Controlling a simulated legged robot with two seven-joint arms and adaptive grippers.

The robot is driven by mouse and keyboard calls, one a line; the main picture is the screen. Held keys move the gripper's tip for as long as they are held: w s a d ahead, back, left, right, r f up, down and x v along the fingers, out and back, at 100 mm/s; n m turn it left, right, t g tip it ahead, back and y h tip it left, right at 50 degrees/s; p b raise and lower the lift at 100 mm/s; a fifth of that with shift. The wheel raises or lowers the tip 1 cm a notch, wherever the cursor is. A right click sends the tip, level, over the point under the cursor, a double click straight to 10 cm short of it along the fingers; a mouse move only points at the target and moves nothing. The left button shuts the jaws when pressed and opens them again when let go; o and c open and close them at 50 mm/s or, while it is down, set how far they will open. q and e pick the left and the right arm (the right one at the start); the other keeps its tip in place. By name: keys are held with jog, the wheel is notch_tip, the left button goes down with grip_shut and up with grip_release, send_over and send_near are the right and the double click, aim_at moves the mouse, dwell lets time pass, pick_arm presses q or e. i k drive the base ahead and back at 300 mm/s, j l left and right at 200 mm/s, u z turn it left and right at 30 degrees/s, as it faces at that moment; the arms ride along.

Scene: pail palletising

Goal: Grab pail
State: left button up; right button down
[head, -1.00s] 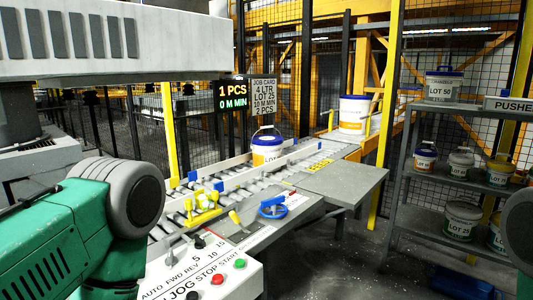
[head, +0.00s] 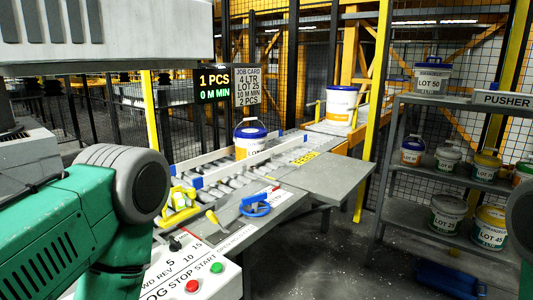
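Several pails are in the head view. A larger white pail with a blue rim and an orange band (head: 341,104) stands at the conveyor's far end. A white LOT 50 pail (head: 431,78) is on the top shelf at right, with smaller labelled pails such as a LOT 25 pail (head: 446,214) and a LOT 45 pail (head: 490,227) below. Neither gripper is in view; only green and grey arm parts show.
The roller conveyor (head: 217,175) has a flat grey side table (head: 326,177), a blue handwheel (head: 255,205) and a control panel with buttons (head: 192,286). A grey shelf rack (head: 385,170) stands at right. A blue object (head: 450,279) lies on the floor. Open floor lies between conveyor and rack.

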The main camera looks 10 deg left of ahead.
aim_at(249, 141)
jog(key=i+l+z, duration=0.2)
jog(key=i, duration=0.6)
jog(key=i+l+z, duration=0.2)
jog(key=i, duration=0.6)
